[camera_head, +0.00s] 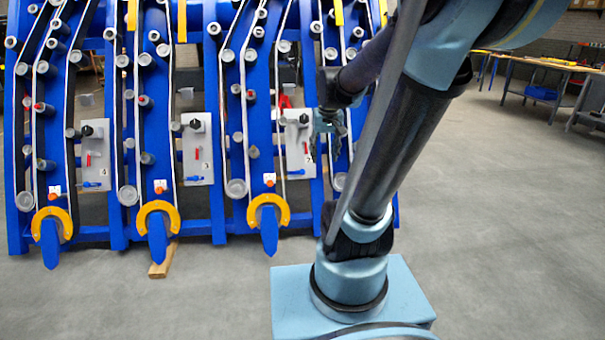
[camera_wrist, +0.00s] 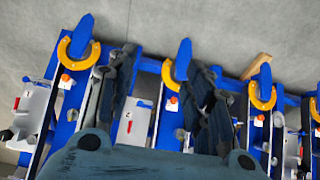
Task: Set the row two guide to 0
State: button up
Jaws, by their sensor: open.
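The row two panel (camera_head: 298,146) is a grey plate low on the blue chassis, with a black knob (camera_head: 304,119), a red pointer (camera_head: 306,149) and a small blue part near its lower edge. In the wrist view, upside down, a grey plate with a red pointer (camera_wrist: 129,127) shows between my fingers; it looks like the same panel, its knob hidden. Scale marks are too small to read. My gripper (camera_head: 326,135) is open and empty, just right of the panel in the head view. Its fingers (camera_wrist: 160,66) are spread apart in the wrist view, touching nothing visible.
Similar panels stand left at row three (camera_head: 197,148) and row four (camera_head: 91,153). The row one panel (camera_wrist: 31,116) shows at the wrist view's left. Yellow half-rings (camera_head: 268,210) and rollers protrude from the blue rows. A wooden block (camera_head: 164,260) lies below.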

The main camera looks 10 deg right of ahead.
jog(key=w, duration=1.3)
jog(key=t, duration=0.2)
send_over(303, 171)
jog(key=s, duration=0.7)
notch_tip(303, 171, down, 21)
jog(key=x, duration=1.6)
jog(key=shift+w+a+f, duration=0.15)
jog(key=shift+f, duration=0.25)
grip_shut()
